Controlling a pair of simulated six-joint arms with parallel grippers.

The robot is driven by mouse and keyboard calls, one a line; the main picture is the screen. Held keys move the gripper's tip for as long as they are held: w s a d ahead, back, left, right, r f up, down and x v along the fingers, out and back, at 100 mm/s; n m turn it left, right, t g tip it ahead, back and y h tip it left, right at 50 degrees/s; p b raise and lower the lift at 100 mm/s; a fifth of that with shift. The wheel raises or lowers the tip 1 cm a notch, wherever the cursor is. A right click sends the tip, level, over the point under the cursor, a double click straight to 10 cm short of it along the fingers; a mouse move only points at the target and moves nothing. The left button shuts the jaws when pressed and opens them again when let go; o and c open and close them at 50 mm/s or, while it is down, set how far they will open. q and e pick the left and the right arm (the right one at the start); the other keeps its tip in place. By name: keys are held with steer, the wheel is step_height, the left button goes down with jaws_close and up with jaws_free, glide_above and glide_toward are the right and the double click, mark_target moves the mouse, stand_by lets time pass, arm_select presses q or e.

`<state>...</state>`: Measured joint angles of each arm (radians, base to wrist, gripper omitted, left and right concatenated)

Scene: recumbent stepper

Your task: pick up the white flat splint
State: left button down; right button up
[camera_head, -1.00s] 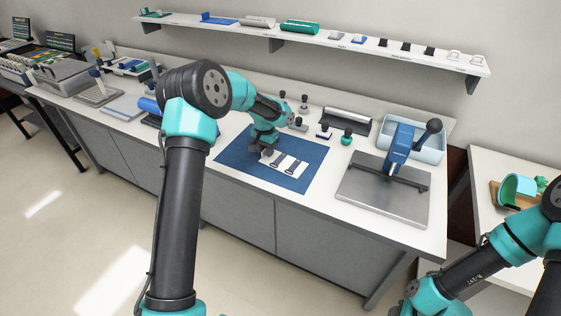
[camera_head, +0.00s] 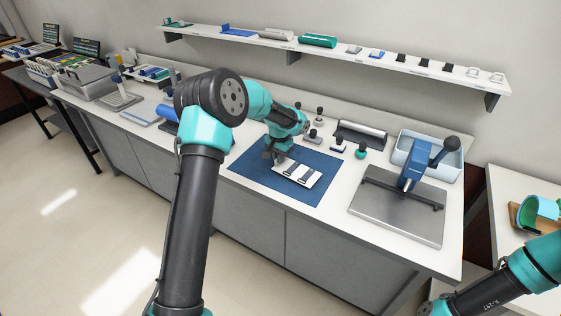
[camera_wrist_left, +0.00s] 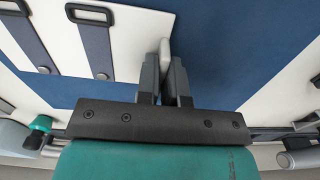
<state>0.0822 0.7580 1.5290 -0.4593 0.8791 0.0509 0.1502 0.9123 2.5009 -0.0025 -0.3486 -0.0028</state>
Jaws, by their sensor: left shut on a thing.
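The white flat splint (camera_head: 291,171), with dark straps and buckles across it, is over the blue mat (camera_head: 250,172) on the bench. My left gripper (camera_head: 279,157) is at the splint's left end and shut on it. In the left wrist view, the splint (camera_wrist_left: 138,38) fills the upper left, and the gripper's fingers (camera_wrist_left: 165,75) are closed about its edge. I cannot tell whether the splint touches the mat or is slightly above it. My right arm shows at the lower right, but its gripper is out of view.
Right of the mat stand a steel plate with a blue lever press (camera_head: 411,166) and a pale blue tray (camera_head: 445,158). Several black-knobbed tools (camera_head: 313,136) and a dark roller (camera_head: 360,134) are behind the mat. A loaded shelf (camera_head: 340,55) runs above.

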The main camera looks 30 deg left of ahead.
arm_select(q)
step_height(320, 180, up, 2)
steer(key=shift+r, duration=0.1)
steer(key=s+d, duration=0.2)
steer(key=s, duration=0.2)
steer(key=s+d+r, duration=0.1)
steer(key=s+d, duration=0.2)
steer(key=s, duration=0.2)
steer(key=s+d, duration=0.2)
steer(key=s, duration=0.3)
steer(key=shift+s+d+r, duration=0.1)
steer(key=shift+d+r, duration=0.1)
steer(key=shift+d, duration=0.1)
